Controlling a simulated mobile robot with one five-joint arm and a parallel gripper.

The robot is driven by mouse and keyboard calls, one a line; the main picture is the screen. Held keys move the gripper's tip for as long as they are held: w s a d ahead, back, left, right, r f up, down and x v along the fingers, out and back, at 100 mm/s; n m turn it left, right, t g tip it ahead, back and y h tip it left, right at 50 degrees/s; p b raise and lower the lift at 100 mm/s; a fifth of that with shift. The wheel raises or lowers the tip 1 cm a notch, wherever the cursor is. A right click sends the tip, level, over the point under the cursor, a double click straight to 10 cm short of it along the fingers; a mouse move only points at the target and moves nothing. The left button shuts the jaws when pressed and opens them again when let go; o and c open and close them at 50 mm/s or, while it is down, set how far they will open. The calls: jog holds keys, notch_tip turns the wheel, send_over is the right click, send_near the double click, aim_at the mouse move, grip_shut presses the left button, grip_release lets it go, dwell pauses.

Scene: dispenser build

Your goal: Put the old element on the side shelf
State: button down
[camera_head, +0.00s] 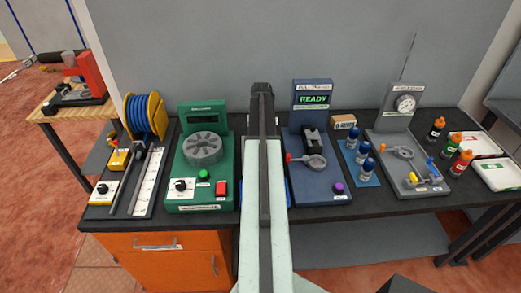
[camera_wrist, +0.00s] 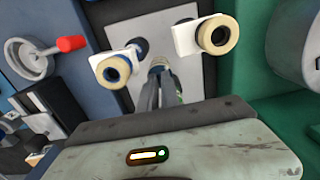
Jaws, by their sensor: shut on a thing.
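My gripper (camera_wrist: 160,88) points away from the wrist camera toward a white panel. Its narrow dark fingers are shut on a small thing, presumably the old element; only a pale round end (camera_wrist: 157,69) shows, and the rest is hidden. Two white brackets with tan rings, one left (camera_wrist: 114,70) and one right (camera_wrist: 218,36), stand out from the white panel (camera_wrist: 166,22) on either side of the fingertips. In the head view my arm covers this panel and hides the held thing. I cannot tell which surface is the side shelf.
The green machine (camera_head: 204,160) stands left of my arm, the blue READY station (camera_head: 318,170) right of it. A blue cable spool (camera_head: 146,115), gauge stand (camera_head: 400,125), bottles (camera_head: 465,160) and white trays (camera_head: 500,175) share the dark bench. A wooden table (camera_head: 60,108) with a red press stands left.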

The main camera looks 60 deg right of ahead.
jog(key=shift+f, duration=0.2)
jog(key=c, duration=1.6)
grip_release()
jog(key=shift+r, duration=0.1)
notch_tip(320, 180, up, 12)
jog(key=p, duration=1.2)
jog(key=shift+r+p, duration=0.2)
jog(key=shift+p, duration=0.15)
